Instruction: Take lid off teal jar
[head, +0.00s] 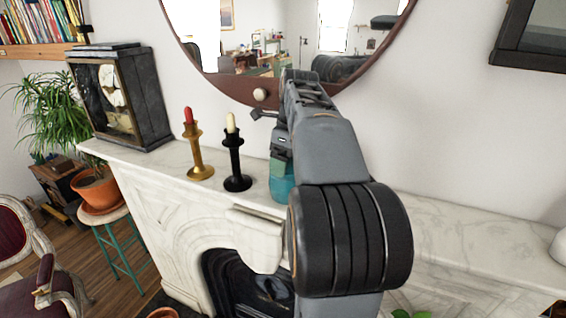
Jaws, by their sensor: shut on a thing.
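The teal jar (282,188) stands on the white marble mantel, right of the black candlestick. My arm covers its right side. My gripper (279,158) points down right above the jar, at its top. It is shut on the lid, which is mostly hidden behind the fingers and arm. I cannot tell whether the lid is touching the jar or apart from it.
A black candlestick (236,165) with a cream candle stands close left of the jar. A brass candlestick (197,152) with a red candle and a dark clock (147,100) are farther left. A round mirror (232,88) hangs behind.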

